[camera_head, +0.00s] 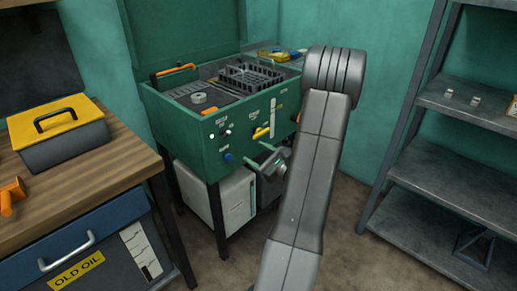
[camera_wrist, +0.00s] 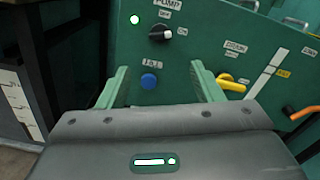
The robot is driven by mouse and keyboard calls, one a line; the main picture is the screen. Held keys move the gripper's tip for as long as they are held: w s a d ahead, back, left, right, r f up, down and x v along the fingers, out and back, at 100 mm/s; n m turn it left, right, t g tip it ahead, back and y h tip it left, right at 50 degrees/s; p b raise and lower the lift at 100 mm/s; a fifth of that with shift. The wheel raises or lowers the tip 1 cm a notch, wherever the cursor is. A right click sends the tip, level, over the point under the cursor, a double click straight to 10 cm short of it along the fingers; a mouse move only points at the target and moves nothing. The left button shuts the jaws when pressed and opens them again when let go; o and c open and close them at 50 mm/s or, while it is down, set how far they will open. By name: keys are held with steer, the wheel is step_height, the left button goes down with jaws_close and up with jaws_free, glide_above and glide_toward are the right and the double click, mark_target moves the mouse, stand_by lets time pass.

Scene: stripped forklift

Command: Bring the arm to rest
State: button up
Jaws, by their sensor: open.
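My gripper (camera_head: 260,156) is open, with two green fingers pointing toward the front panel of a green parts washer (camera_head: 178,132). In the wrist view, my gripper (camera_wrist: 160,85) has a blue button (camera_wrist: 149,81) showing between its fingers, and nothing is held. The gap between fingertips and panel is hard to judge. My arm rises in front of the washer in the head view and hides its right end.
A black pump knob (camera_wrist: 160,33) and a yellow lever (camera_wrist: 231,85) are on the panel. A workbench (camera_head: 118,165) with a yellow-lidded toolbox (camera_head: 62,138) stands left. Metal shelving (camera_head: 440,180) stands right. Bare floor (camera_head: 345,215) lies between washer and shelving.

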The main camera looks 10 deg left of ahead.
steer(key=x, duration=1.4)
steer(key=shift+d+p, duration=0.1)
steer(key=shift+p, duration=0.2)
steer(key=shift+r+n, duration=0.1)
steer(key=shift+n, duration=0.8)
steer(key=n+p, duration=0.1)
steer(key=n, duration=0.2)
steer(key=n+p, duration=0.2)
steer(key=n, duration=0.2)
steer(key=shift+p, duration=0.3)
steer(key=b, duration=0.2)
glide_toward(227, 135)
steer(key=v, duration=0.4)
steer(key=shift+f, duration=0.2)
